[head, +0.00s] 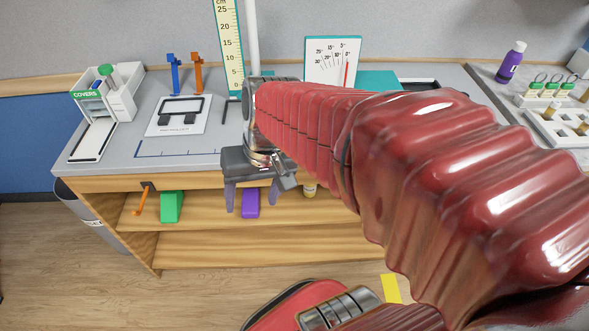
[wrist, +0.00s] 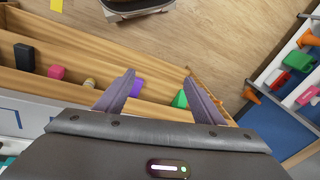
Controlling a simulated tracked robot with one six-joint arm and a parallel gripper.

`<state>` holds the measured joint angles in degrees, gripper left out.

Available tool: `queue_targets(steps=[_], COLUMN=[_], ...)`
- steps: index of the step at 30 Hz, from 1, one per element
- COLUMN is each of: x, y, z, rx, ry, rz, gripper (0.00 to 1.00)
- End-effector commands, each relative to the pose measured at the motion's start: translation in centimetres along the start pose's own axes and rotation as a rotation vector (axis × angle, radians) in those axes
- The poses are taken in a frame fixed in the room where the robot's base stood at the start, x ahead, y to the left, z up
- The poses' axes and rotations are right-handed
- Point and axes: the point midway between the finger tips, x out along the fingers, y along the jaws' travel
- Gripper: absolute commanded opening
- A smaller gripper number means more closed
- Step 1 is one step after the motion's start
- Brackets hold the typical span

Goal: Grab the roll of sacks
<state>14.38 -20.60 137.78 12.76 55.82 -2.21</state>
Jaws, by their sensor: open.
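No object is clearly readable as a roll of sacks. On the upper shelf under the counter lie a green block (head: 172,207), a purple block (head: 250,204) and a small tan cylinder with a darker band (head: 309,190), which may be a roll or a jar. In the wrist view the same shelf shows the tan cylinder (wrist: 89,83), the purple block (wrist: 137,88) and the green block (wrist: 180,100). My gripper (head: 251,208) is open and empty, fingers pointing down in front of the shelf. The purple block shows between its fingers in both views; contact is not visible.
A grey bin (head: 90,225) stands left of the desk. The counter (head: 130,150) overhangs the shelf.

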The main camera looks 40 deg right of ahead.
Motion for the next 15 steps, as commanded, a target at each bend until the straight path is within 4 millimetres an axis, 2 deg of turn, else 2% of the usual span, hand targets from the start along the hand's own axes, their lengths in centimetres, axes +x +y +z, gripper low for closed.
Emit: queue_targets(steps=[15], x=[7.0], y=[4.0], z=[-2.0], rx=[0.386], ry=[-0.271], rz=[-0.145], gripper=[0.63])
